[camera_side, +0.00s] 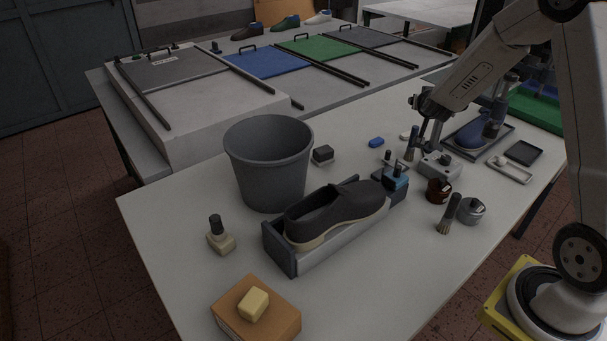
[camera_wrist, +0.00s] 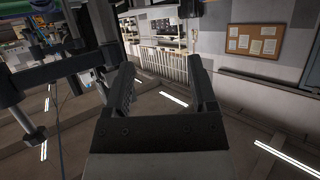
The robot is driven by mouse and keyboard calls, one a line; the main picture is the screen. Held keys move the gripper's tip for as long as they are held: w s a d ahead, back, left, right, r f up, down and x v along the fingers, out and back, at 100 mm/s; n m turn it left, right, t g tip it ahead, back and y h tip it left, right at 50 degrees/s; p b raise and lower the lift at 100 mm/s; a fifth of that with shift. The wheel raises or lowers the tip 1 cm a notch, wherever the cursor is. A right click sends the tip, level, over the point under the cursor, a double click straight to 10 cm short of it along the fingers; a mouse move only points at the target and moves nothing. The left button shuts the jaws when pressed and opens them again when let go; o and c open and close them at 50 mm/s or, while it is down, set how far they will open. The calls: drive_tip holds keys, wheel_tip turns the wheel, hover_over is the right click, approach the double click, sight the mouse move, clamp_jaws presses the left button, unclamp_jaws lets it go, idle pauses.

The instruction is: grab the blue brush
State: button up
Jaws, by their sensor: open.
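A small blue block-shaped object (camera_side: 376,142) lies on the table behind the shoe in the side view; bristles are too small to make out. Another blue piece (camera_side: 396,171) sits on the dark end of the shoe holder; I cannot tell which of these is the brush. My gripper (camera_wrist: 160,72) is open in the wrist view, with nothing between its fingers. It faces the room's wall and floor, and no brush shows there. In the side view my arm reaches over the table's back right, and the fingers are hard to make out.
A dark shoe (camera_side: 337,212) sits in a holder mid-table, beside a grey bucket (camera_side: 268,165). A cardboard box (camera_side: 256,318) with a yellow block is in front. A dark-handled brush (camera_side: 448,216), brown jar (camera_side: 438,191), metal tin (camera_side: 471,211) and tray (camera_side: 521,153) crowd the right.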

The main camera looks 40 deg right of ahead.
sight(415, 132)
drive_tip(key=f, duration=1)
drive_tip(key=shift+s+d+f, duration=0.1)
drive_tip(key=shift+d+f, duration=0.1)
drive_tip(key=shift+d, duration=0.2)
drive_tip(key=shift+x, duration=2.5)
drive_tip(key=shift+c, duration=0.2)
clamp_jaws()
